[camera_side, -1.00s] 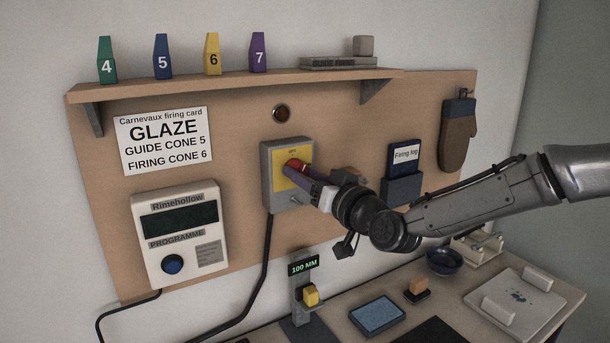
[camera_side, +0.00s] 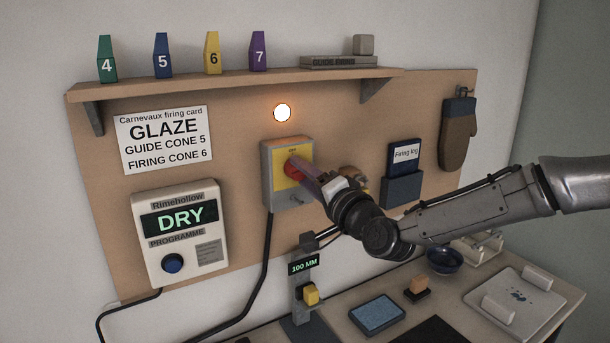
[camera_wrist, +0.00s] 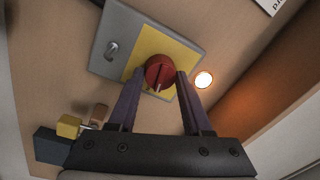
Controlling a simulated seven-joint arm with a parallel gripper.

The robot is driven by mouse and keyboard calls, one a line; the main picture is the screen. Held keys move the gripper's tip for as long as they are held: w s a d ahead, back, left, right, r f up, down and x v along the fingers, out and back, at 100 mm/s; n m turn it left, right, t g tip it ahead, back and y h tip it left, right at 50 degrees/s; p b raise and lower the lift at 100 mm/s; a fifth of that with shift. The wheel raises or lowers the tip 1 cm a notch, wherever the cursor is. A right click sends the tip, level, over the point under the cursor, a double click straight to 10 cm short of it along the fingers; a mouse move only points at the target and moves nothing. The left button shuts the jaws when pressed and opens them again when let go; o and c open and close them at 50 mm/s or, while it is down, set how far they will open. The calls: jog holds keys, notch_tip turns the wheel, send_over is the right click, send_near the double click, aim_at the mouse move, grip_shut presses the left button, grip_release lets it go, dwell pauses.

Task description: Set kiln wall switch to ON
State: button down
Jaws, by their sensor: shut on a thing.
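The kiln wall switch (camera_side: 271,196) is a grey box with a yellow plate and a red rotary knob (camera_side: 292,169). It is fixed to the brown wall board. My gripper (camera_side: 302,167) is shut on the red knob, with its fingers partly hiding it in the side view. In the wrist view the fingers (camera_wrist: 160,88) stand on either side of the round red knob (camera_wrist: 159,72). A round lamp (camera_side: 282,112) above the switch glows orange-white. The Rimehollow controller (camera_side: 149,235) has a lit display (camera_side: 180,217) reading DRY.
A shelf (camera_side: 230,85) above carries numbered cones. Below are a gauge stand (camera_side: 305,290) reading 100 MM, a blue pad (camera_side: 377,315) and a dark bowl (camera_side: 444,261) on the table.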

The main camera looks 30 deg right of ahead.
jog(key=shift+m, duration=1.2)
jog(key=shift+c, duration=1.7)
grip_release()
jog(key=s, duration=1.4)
jog(key=shift+f, duration=0.45)
jog(key=shift+w, duration=0.1)
